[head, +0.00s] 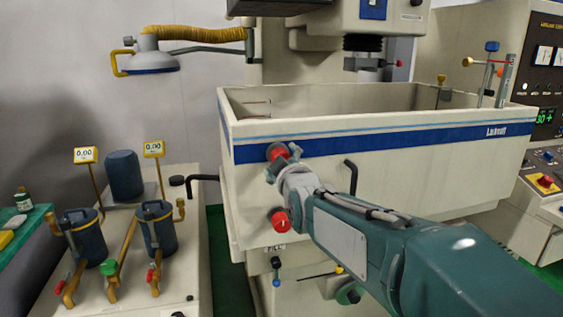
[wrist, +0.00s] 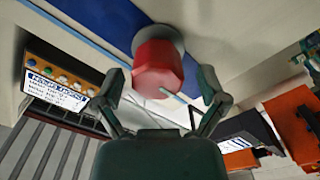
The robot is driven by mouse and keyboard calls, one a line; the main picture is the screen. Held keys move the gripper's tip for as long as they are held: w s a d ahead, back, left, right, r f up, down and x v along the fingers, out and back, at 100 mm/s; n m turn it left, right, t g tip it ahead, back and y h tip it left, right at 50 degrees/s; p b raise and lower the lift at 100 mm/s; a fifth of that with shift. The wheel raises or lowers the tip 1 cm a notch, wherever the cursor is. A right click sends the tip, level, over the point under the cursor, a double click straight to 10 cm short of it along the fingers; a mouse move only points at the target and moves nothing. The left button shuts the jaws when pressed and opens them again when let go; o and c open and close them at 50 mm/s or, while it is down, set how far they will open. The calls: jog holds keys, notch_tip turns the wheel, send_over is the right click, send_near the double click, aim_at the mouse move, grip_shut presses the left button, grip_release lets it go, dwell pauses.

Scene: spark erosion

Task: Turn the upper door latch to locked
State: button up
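The upper door latch is a red knob (head: 277,151) on the blue stripe at the front left of the tank (head: 420,165). In the wrist view the red knob (wrist: 158,66) sits on a round grey base. My gripper (head: 282,163) is right at it, hiding part of it in the head view. In the wrist view my gripper (wrist: 162,78) is open, one finger on each side of the knob; gaps show, and contact is not clear. A pale line shows at the knob's near edge. A lower red knob (head: 281,222) with a white mark sits below.
A black handle (head: 351,176) stands out from the tank front right of the latch; another black handle (head: 203,180) is at its left side. A bench with blue filter canisters (head: 157,228) stands left. A control cabinet (head: 545,100) is at the right.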

jog(key=shift+d+f, duration=0.1)
jog(key=shift+d, duration=0.05)
jog(key=shift+s+d, duration=0.1)
jog(key=shift+s, duration=0.1)
jog(key=v, duration=1.1)
jog(key=shift+s, duration=0.25)
jog(key=s+d+f+m+g+h, duration=0.2)
jog(key=s+d+f+m+g, duration=0.4)
jog(key=s+f, duration=0.3)
jog(key=s+d+f+m+g+h, duration=0.3)
jog(key=s+d+f+m+g, duration=0.2)
jog(key=s+f, duration=0.4)
jog(key=s+d+m, duration=0.1)
jog(key=s+d, duration=0.1)
jog(key=s, duration=0.1)
jog(key=shift+s+d+f+g, duration=0.15)
jog(key=shift+d+g, duration=0.05)
jog(key=shift+g, duration=0.2)
